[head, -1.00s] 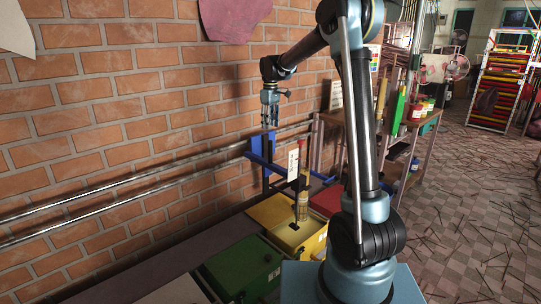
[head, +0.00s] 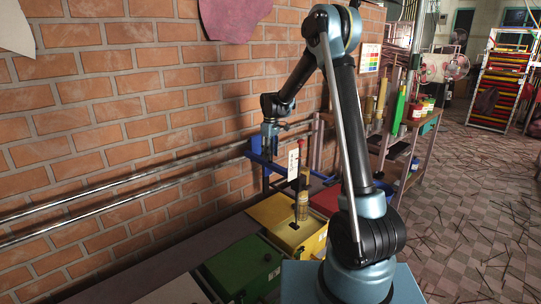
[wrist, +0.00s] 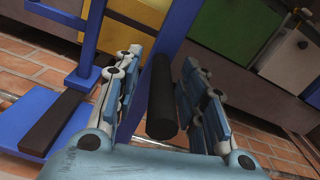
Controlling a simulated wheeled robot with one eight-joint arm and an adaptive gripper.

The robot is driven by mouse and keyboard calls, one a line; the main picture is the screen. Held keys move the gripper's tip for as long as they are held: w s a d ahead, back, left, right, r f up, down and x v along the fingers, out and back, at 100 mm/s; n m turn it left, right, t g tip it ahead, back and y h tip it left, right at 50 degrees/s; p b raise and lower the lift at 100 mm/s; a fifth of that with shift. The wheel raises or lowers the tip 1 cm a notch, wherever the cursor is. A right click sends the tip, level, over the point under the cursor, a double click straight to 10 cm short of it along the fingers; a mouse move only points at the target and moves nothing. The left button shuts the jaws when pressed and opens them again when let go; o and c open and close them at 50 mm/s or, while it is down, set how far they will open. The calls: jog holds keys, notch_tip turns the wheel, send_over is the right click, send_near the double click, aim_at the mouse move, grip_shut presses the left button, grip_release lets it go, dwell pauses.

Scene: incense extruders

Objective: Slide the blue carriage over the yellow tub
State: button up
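The blue carriage (head: 259,158) hangs on two metal rails along the brick wall, behind and slightly left of the red tub. In the wrist view its blue frame (wrist: 155,48) and a dark upright handle (wrist: 161,95) show close up. My gripper (head: 269,150) is lowered at the carriage; in the wrist view its fingers (wrist: 163,100) are apart, one on each side of the handle, with gaps showing. The yellow tub (head: 272,212) stands on the bench, nearer than the carriage, between the green and red tubs. It also shows in the wrist view (wrist: 142,10).
A green tub (head: 240,262) stands nearer and a red tub (head: 325,199) farther along the bench. A tall extruder piece with a white label (head: 293,163) rises by the yellow tub. The rails (head: 130,190) run clear to the left. Shelves (head: 405,140) stand at the right.

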jog(key=shift+f, duration=0.2)
grip_shut()
jog(key=shift+s+a, duration=0.5)
jog(key=shift+a, duration=0.05)
grip_release()
